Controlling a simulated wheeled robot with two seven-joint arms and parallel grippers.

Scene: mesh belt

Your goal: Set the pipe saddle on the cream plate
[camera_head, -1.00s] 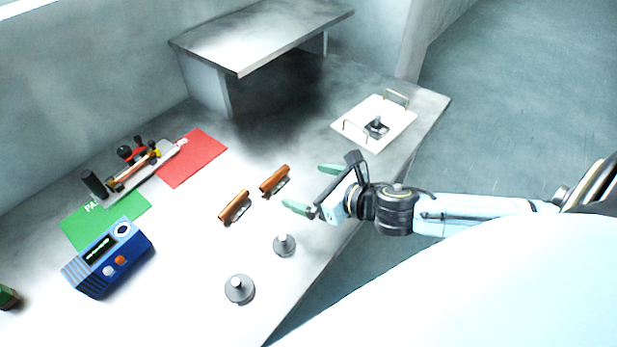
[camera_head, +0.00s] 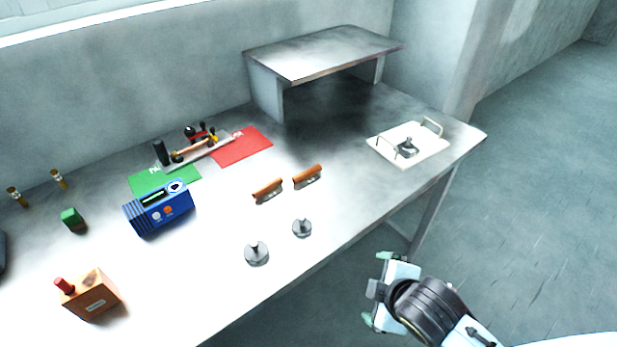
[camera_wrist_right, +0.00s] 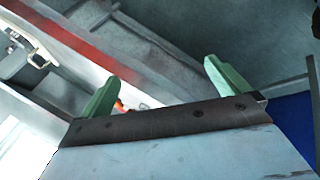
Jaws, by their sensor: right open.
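The cream plate (camera_head: 428,152) lies near the right end of the metal table, with a wire handle on either side. A small dark grey piece with an upright knob (camera_head: 407,148), which looks like the pipe saddle, sits near the middle of the plate. Its exact seating is too small to tell. My right gripper (camera_head: 376,288) is open and empty, beyond the table's front edge and well apart from the plate. Its green fingers stand wide apart in the right wrist view (camera_wrist_right: 162,72), with nothing between them. My left gripper is not in view.
Two grey knobbed discs (camera_head: 257,254) and two copper-coloured bars (camera_head: 268,190) lie mid-table. A blue device (camera_head: 158,211), green and red mats (camera_head: 243,150) and an orange box (camera_head: 90,297) are further left. A raised metal shelf (camera_head: 325,55) stands behind. Floor is clear at right.

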